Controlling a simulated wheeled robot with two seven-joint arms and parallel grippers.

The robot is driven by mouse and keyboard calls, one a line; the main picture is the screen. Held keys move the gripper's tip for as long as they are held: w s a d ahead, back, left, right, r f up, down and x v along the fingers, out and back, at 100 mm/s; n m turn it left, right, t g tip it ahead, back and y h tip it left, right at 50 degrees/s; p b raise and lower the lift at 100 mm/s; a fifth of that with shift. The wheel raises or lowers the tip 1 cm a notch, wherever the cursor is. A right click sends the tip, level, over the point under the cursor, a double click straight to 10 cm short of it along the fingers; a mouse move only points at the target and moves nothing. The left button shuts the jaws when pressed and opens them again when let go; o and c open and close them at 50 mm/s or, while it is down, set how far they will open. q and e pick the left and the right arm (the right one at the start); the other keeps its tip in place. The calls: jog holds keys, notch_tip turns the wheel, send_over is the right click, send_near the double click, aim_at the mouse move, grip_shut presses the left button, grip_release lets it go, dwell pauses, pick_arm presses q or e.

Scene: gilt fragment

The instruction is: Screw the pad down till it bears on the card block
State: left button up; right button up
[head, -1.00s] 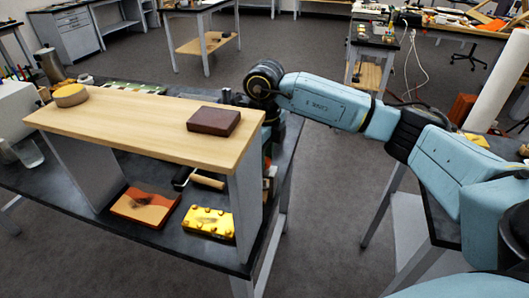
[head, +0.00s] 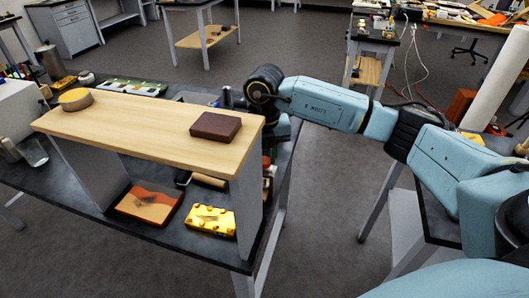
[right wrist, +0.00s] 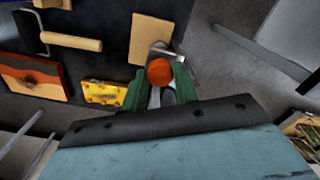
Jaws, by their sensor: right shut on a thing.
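In the right wrist view, my right gripper (right wrist: 160,88) has its green fingers shut on an orange-red round knob (right wrist: 159,71). A grey metal frame (right wrist: 178,54) shows just beyond the knob. A flat tan piece (right wrist: 151,38) lies beside it on the dark bench; I cannot tell whether this is the card block. The pad is not made out, so I cannot tell whether it touches anything. In the head view, my right arm reaches down behind the right end of the wooden shelf, and its fingertips are hidden there. My left gripper is not in view.

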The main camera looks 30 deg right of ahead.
aim_at(265, 160)
jog(key=shift+m, duration=0.9)
jog(key=shift+p, duration=0.3)
jog(key=o, duration=1)
jog(key=shift+c, duration=0.2)
jog(key=shift+r, duration=0.1)
notch_tip(265, 160, up, 13)
jog(key=shift+r, duration=0.15)
